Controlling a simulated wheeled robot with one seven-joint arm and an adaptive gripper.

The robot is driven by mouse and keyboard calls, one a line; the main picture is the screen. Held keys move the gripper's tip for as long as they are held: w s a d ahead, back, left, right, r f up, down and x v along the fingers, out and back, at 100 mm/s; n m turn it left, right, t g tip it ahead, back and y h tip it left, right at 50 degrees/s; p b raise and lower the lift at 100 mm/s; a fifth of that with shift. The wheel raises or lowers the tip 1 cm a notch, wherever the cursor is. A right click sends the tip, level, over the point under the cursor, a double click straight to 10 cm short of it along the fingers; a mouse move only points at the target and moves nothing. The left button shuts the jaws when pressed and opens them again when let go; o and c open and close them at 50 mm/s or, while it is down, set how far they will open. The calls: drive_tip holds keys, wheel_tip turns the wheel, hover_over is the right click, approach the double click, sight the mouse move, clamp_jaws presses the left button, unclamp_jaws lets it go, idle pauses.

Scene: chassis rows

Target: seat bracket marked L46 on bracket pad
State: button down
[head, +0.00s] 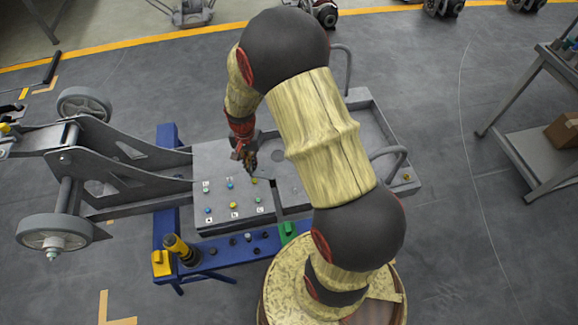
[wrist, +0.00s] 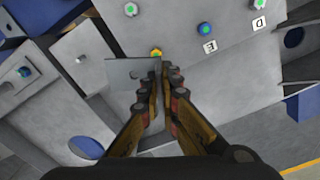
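My gripper (wrist: 165,76) is closed around the edge of a thin grey bracket (wrist: 132,72), whose flat plate with a small notch sticks out left of the fingers. No L46 marking is readable on it. Below it is a grey deck (wrist: 235,70) with coloured bolts and letter labels; D and E are readable. A yellow-orange bolt (wrist: 156,52) shows just beyond the bracket's edge. In the head view my gripper (head: 250,166) is over the deck (head: 222,220), near its far right bolts; the bracket cannot be made out there. I cannot tell which spot is the bracket pad.
A grey block with a pale stud (wrist: 82,60) lies left of the bracket in the wrist view. The chassis has wheels (head: 43,235) on the left. A blue stand (head: 215,258) with dark knobs is in front. A grey cart (head: 540,120) stands right.

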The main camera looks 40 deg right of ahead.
drive_tip(key=shift+s+d+f+m+b, duration=0.4)
drive_tip(key=shift+s+d+f+m, duration=0.4)
drive_tip(key=shift+s+d+m, duration=1.15)
drive_tip(key=shift+s+d+f+m+b, duration=0.45)
drive_tip(key=shift+s+d+f+m, duration=0.3)
drive_tip(key=shift+s+d+m, duration=1.15)
drive_tip(key=shift+s+d+f+m+b, duration=0.4)
drive_tip(key=shift+s+d+f+m, duration=0.65)
drive_tip(key=shift+m, duration=1.5)
drive_tip(key=shift+s+r, duration=0.3)
drive_tip(key=shift+s, duration=0.05)
drive_tip(key=shift+f+b, duration=0.95)
drive_tip(key=shift+f, duration=1)
drive_tip(key=c, duration=2)
unclamp_jaws()
drive_tip(key=shift+o, duration=0.2)
wheel_tip(320, 180, up, 12)
